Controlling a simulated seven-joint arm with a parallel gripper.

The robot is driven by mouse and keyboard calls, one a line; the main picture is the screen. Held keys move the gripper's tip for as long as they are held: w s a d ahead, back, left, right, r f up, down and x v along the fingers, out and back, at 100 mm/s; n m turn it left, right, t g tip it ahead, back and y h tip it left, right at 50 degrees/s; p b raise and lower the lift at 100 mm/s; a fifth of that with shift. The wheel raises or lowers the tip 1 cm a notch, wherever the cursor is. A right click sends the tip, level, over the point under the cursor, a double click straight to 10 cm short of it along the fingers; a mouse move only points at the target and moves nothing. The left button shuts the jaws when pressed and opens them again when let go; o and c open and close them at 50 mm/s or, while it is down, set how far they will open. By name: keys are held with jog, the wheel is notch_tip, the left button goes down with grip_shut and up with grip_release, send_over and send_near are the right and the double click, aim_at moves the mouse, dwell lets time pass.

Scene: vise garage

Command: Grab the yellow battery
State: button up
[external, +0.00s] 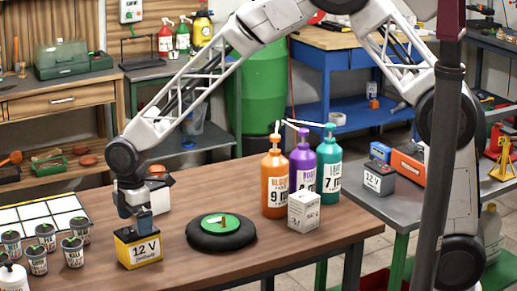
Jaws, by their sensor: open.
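The yellow battery (138,251), a box with a dark top and a white "12 V" label, stands upright on the wooden table (300,238) at the front left. My gripper (140,228) points down right above the battery, with its lower end at the battery's top. My gripper is open. The fingertips are small and partly merge with the dark top, so I cannot tell whether they touch it.
Several small labelled pots (36,260) stand left of the battery, near a white grid tray (42,215). A black round disc with a green top (221,230) lies to its right. Orange (274,185), purple and green bottles and a white box (304,211) stand farther right.

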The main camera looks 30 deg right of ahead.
aim_at(136, 230)
jog(key=shift+w+d+f, duration=0.1)
jog(key=shift+f, duration=2.2)
jog(key=shift+r, duration=0.1)
jog(key=c, duration=1.7)
jog(key=shift+r, duration=0.15)
jog(key=shift+r, duration=1.65)
jog(key=s+d+r, duration=0.1)
jog(key=s+d, duration=1)
jog(key=shift+d+r, duration=0.2)
jog(key=shift+d, duration=0.05)
